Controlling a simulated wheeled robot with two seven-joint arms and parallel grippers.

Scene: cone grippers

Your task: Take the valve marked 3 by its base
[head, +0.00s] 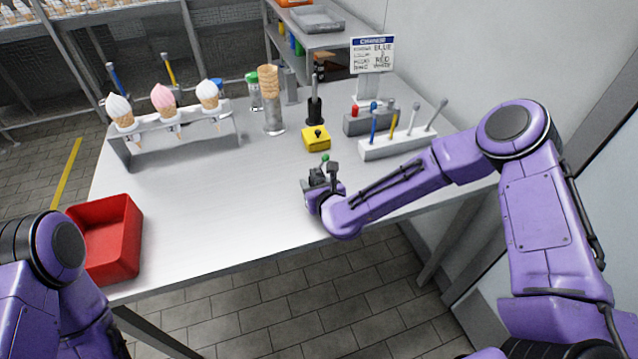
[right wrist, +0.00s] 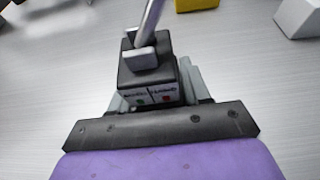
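A small valve with a dark box-like base (right wrist: 150,82) and a grey lever rising from its top is at the jaws of my right gripper (right wrist: 155,95). The base's label has small green and red marks; I cannot read a 3 on it. A grey finger shows along the base's right side, and part of the other shows at its lower left. I cannot tell whether they press on it. In the head view my right gripper (head: 318,182) is low over the table, with a green knob (head: 325,158) at it. My left gripper is out of view.
On the table (head: 230,200) behind are a yellow block (head: 316,138), a black lever device (head: 314,108), a cone stack (head: 269,85), a white rack of rods (head: 398,145) and a sign (head: 372,54). A cone holder (head: 175,140) and red bin (head: 115,240) are left. The middle is clear.

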